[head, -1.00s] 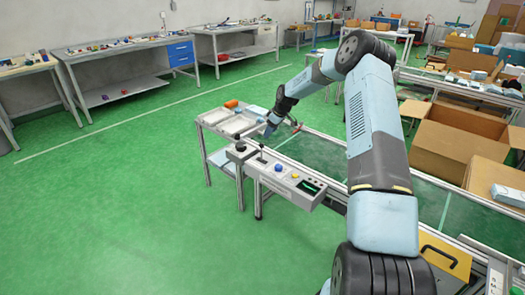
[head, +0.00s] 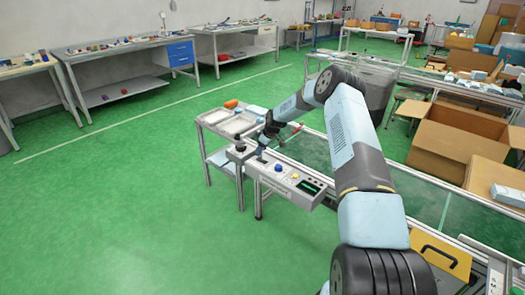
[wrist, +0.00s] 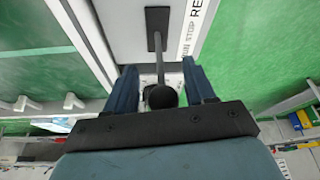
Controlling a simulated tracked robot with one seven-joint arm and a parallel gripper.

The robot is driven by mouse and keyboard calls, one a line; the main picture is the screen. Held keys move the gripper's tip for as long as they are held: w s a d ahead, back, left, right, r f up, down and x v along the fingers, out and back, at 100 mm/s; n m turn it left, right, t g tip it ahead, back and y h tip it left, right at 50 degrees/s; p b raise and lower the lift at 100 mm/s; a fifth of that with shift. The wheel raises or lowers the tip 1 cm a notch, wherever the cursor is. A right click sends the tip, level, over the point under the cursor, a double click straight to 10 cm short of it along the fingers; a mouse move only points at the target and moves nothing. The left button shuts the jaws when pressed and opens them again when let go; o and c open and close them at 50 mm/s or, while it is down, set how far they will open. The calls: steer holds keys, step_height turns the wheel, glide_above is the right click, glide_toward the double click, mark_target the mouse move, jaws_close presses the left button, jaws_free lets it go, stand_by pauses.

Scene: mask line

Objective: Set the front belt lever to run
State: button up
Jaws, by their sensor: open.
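The front belt lever is a thin grey rod with a round black knob (wrist: 160,96), rising from a dark slot in the grey control box (head: 292,191). In the wrist view the knob lies between the two blue fingers of my gripper (wrist: 160,70). The fingers are open, with a visible gap on each side of the lever. A white label (wrist: 190,30) beside the slot carries lettering including STOP. In the head view my gripper (head: 262,147) is over the lever's end of the box and largely hides the lever.
The box also has a blue button (head: 281,167), a yellow button (head: 295,175) and a small green display (head: 311,186). The conveyor (head: 310,150) runs behind it. A side table with trays (head: 228,122) stands at the left end. The green floor in front is clear.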

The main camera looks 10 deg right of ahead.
steer(key=shift+a+f, duration=0.1)
steer(key=shift+f, duration=0.15)
steer(key=shift+c, duration=0.3)
steer(key=c, duration=0.9)
steer(key=shift+w, duration=0.1)
jaws_close()
